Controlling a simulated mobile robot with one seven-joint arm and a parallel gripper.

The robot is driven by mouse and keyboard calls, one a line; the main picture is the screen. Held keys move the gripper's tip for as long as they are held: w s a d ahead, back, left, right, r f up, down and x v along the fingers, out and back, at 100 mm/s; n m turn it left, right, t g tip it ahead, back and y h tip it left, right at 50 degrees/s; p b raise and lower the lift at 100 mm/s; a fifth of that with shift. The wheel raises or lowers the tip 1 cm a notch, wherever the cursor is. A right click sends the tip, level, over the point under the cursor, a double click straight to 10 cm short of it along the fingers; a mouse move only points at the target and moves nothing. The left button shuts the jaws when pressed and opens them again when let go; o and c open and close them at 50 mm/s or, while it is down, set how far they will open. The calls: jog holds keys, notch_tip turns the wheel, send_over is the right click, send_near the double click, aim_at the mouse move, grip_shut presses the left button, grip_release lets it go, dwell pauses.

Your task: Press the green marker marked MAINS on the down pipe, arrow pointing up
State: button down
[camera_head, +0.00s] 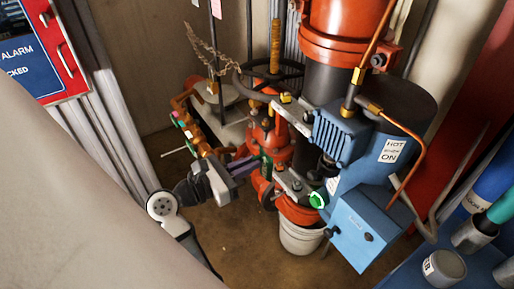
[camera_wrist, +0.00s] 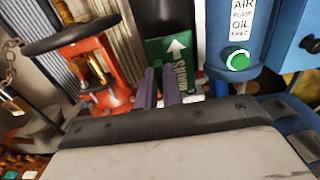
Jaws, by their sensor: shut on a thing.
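My gripper (camera_head: 255,164) has purple fingers and is shut on the green marker (camera_head: 266,163), beside the red valve body. In the wrist view the marker (camera_wrist: 181,49) shows just beyond my gripper (camera_wrist: 159,82), with a white arrow pointing up and white lettering running sideways, which looks like MAINS. One finger partly covers it. A dark pipe (camera_wrist: 175,18) stands behind the marker; I cannot tell whether they touch. In the head view the dark pipe (camera_head: 325,88) runs down below a red flange.
A red valve (camera_wrist: 108,75) with a black handwheel (camera_wrist: 70,32) stands close on the left. Coloured markers (camera_head: 180,120) sit on a rack behind.

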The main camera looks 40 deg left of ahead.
jog(key=shift+s, duration=0.2)
jog(key=shift+f+b, duration=0.15)
jog(key=shift+b, duration=0.2)
jog(key=b, duration=0.3)
send_near(299, 141)
jog(key=shift+x, duration=2.6)
jog(key=shift+w+d+b, duration=0.2)
jog(key=shift+w+b, duration=0.15)
jog(key=shift+w, duration=0.05)
dwell(1.0)
jog(key=c, duration=1.5)
grip_release()
jog(key=shift+c, duration=0.2)
jog(key=shift+o, duration=0.4)
jog(key=shift+s, duration=0.1)
